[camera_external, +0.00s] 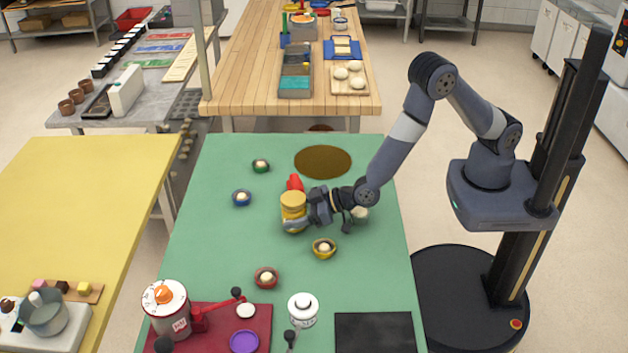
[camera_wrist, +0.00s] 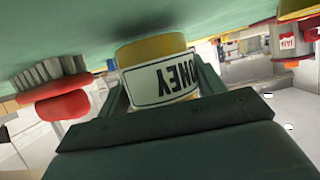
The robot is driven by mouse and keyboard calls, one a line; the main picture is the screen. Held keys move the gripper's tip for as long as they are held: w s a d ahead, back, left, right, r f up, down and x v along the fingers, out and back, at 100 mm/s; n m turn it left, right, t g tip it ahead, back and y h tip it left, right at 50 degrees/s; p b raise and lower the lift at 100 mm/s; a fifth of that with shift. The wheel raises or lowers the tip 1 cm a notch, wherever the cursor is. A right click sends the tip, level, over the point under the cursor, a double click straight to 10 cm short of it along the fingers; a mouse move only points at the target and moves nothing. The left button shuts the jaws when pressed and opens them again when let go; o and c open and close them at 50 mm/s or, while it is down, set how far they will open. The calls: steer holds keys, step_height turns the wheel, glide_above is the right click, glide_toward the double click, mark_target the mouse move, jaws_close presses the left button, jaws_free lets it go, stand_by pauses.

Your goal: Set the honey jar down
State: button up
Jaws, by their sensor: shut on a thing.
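The honey jar (camera_external: 293,202) has a yellow lid and a pale label, and stands about upright over the middle of the green table (camera_external: 215,235). My gripper (camera_external: 303,211) reaches it from the right and is shut on its side. In the wrist view, which is upside down, the jar (camera_wrist: 158,75) sits between my fingers with its HONEY label facing the camera. The table surface lies close to the jar's yellow end there, with a dark shadow beside it. I cannot tell whether the jar's base touches the table.
A red-handled brush (camera_wrist: 60,103) lies close to the jar. Small bowls in green (camera_external: 261,166), blue (camera_external: 242,198), yellow (camera_external: 324,249) and red (camera_external: 266,278) surround it. A brown round mat (camera_external: 323,161) lies behind, a black mat (camera_external: 375,332) in front. The table's left middle is clear.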

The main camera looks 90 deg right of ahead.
steer(key=shift+f+b, duration=0.3)
steer(key=shift+s+f, duration=0.1)
steer(key=shift+f, duration=0.15)
steer(key=shift+s+d+f+b, duration=0.2)
steer(key=shift+f+b, duration=0.15)
steer(key=shift+b, duration=0.15)
steer(key=o, duration=1.4)
steer(key=shift+s+f, duration=0.1)
steer(key=shift+f, duration=0.05)
steer(key=shift+s+a, duration=0.15)
steer(key=shift+s, duration=0.25)
steer(key=v, duration=0.3)
steer(key=r+v, duration=0.1)
steer(key=v, duration=0.2)
steer(key=b+v, duration=0.1)
steer(key=v, duration=0.3)
steer(key=shift+w+r, duration=0.25)
steer(key=shift+r, duration=0.15)
